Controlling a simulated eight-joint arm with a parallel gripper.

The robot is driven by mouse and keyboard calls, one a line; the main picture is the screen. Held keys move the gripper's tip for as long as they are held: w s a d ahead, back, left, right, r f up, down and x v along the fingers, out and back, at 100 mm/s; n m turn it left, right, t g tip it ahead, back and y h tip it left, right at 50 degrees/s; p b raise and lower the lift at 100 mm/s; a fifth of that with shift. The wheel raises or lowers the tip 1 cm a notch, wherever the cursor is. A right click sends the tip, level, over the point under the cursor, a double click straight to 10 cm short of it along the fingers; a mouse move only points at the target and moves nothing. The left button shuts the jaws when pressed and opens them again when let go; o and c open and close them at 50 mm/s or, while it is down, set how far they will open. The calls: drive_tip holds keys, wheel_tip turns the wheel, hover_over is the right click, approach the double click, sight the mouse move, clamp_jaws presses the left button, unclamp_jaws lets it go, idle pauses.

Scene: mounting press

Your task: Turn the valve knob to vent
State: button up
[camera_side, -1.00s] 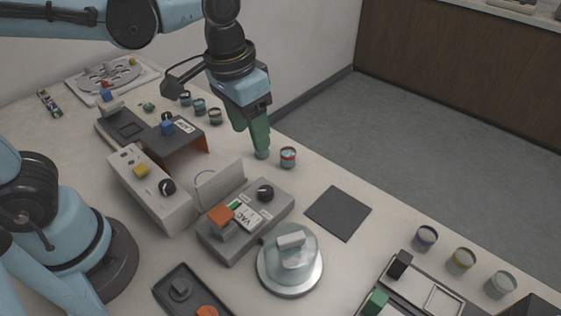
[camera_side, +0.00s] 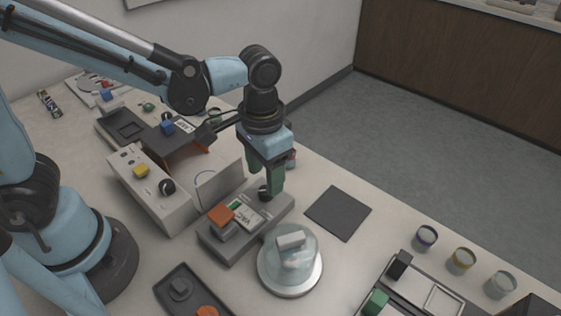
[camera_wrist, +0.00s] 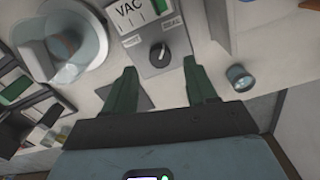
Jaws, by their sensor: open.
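The black valve knob (camera_wrist: 159,54) sits on the grey VAC box (camera_wrist: 152,35), and in the side view it shows low between the fingers (camera_side: 264,194). A pale pointer mark is on the knob; two small labels beside it are too small to read surely. My gripper (camera_wrist: 160,67) has two green fingers, open, one on each side of the knob in the wrist view. In the side view my gripper (camera_side: 264,182) is right above the box's back end, fingers pointing down. Nothing is between the fingers but the knob's area; I cannot tell whether they touch it.
A glass dome on a round base (camera_side: 290,262) stands right of the box. A beige unit with a dark knob (camera_side: 150,190) stands left. A dark square mat (camera_side: 338,213) lies right. A small jar (camera_wrist: 239,77) is close to the right finger in the wrist view.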

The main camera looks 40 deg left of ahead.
sight(266, 190)
drive_tip(key=shift+f, duration=1.95)
drive_tip(key=shift+c, duration=0.3)
drive_tip(key=c, duration=1)
